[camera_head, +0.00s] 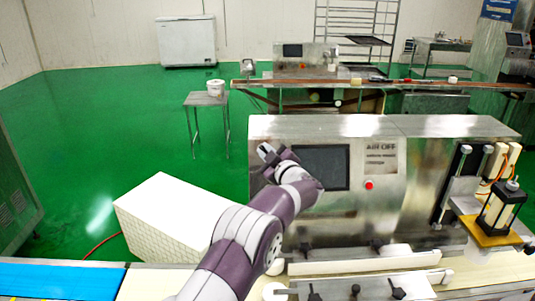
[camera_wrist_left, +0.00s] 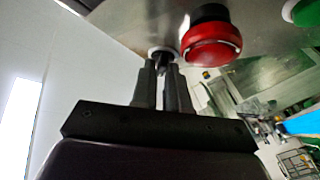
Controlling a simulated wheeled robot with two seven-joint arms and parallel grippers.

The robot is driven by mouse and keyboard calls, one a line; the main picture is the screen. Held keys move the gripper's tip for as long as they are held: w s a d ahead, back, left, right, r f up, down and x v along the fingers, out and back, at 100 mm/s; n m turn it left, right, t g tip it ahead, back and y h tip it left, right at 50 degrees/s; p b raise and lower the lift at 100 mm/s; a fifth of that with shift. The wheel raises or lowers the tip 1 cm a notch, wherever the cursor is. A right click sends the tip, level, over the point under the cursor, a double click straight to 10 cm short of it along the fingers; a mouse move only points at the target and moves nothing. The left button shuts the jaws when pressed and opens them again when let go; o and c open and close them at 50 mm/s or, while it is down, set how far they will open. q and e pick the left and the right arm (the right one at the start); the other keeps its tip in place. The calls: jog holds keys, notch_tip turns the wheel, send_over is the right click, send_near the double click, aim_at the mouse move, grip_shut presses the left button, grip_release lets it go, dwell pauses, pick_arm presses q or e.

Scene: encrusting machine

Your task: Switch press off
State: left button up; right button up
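In the left wrist view a small dark switch knob with a pale ring (camera_wrist_left: 163,52) sits on the metal panel. My left gripper (camera_wrist_left: 163,72) has its two fingers close together, with the knob between their tips. In the head view my left gripper (camera_head: 268,152) is at the front of the steel machine (camera_head: 410,190), left of the dark screen (camera_head: 321,167). The switch is hidden there by my gripper and arm. My right gripper is not in view.
In the left wrist view a large red button (camera_wrist_left: 212,45) is close beside the fingers and a green button (camera_wrist_left: 302,12) lies farther right. In the head view a red button (camera_head: 369,185) is right of the screen. A white block (camera_head: 165,215) stands left of the machine.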

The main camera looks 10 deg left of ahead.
pick_arm(q)
jog(key=o, duration=0.3)
jog(key=shift+a+r, duration=0.1)
jog(key=shift+r, duration=0.25)
jog(key=shift+s, duration=0.15)
jog(key=shift+f, duration=0.15)
jog(key=shift+s+d+f, duration=0.1)
jog(key=shift+d+f, duration=0.05)
jog(key=shift+d, duration=0.05)
jog(key=b+v, duration=0.3)
jog(key=v, duration=0.9)
jog(key=shift+s+b, duration=0.2)
jog(key=shift+b, duration=0.15)
